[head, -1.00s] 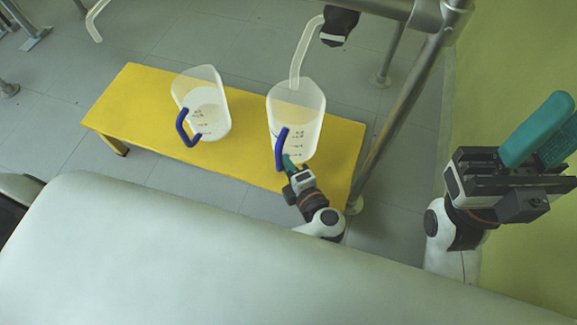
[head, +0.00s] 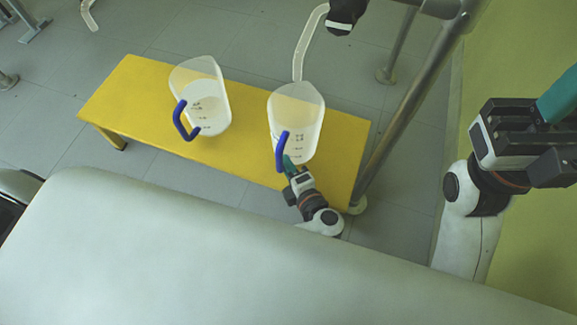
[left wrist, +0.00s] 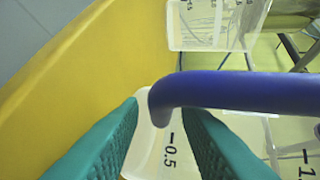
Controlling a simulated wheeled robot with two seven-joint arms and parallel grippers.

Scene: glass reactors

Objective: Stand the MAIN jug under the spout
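Two clear jugs with blue handles stand upright on a yellow bench (head: 150,105). The right jug (head: 297,115) has its back rim close by the lower end of a pale bent spout (head: 307,45); I cannot tell if its mouth is under it. The left jug (head: 203,90) stands apart from it. No MAIN label is readable. My left gripper (head: 288,165) is at the right jug's blue handle. In the left wrist view its green fingers (left wrist: 160,125) lie either side of the handle (left wrist: 240,90), with a small gap visible. My right gripper (head: 560,100) is raised at the right edge, fingertips cut off.
A slanting metal post (head: 410,120) stands beside the bench's right end, near my left arm. A large pale rounded surface fills the foreground. Another spout (head: 88,15) hangs at upper left. The bench between the jugs is clear.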

